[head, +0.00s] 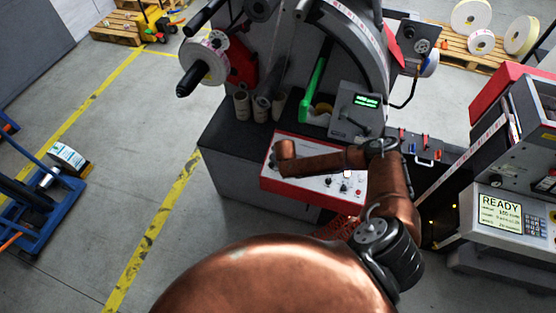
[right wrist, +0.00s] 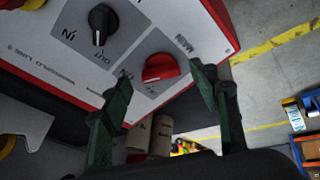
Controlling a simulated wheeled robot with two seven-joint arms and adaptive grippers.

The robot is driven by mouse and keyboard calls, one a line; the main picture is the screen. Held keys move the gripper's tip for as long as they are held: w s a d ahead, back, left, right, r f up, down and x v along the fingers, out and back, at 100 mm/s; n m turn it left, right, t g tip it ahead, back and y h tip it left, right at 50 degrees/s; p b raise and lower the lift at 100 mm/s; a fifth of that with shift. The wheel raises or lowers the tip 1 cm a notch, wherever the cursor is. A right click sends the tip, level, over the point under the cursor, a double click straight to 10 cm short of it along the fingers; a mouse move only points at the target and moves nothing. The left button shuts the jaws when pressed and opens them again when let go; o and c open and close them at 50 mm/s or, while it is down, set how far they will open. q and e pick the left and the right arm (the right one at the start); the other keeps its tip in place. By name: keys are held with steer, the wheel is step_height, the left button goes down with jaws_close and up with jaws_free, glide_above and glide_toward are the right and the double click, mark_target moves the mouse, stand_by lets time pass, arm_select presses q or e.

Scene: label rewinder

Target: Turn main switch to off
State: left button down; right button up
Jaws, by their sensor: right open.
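The red main switch (right wrist: 160,68) sits near the corner of the white control panel (right wrist: 205,25) in the right wrist view, beside an upside-down "MAIN" label. I cannot read which position it points to. My right gripper (right wrist: 160,74) is open and empty, with its dark green fingers on either side of the switch in the picture. I see no clear contact. In the head view the red-edged panel (head: 272,185) shows, but my right arm covers part of it. The switch and right fingertips cannot be made out there. My left gripper is not in view.
A black knob (right wrist: 100,24) labelled IN/OUT is next to the main switch. A red and yellow button (right wrist: 28,3) is farther left. Cardboard cores (head: 242,105) and a green-lit display (head: 366,101) stand behind the panel.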

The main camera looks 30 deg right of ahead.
steer(key=shift+x, duration=1.1)
steer(key=shift+c, duration=0.6)
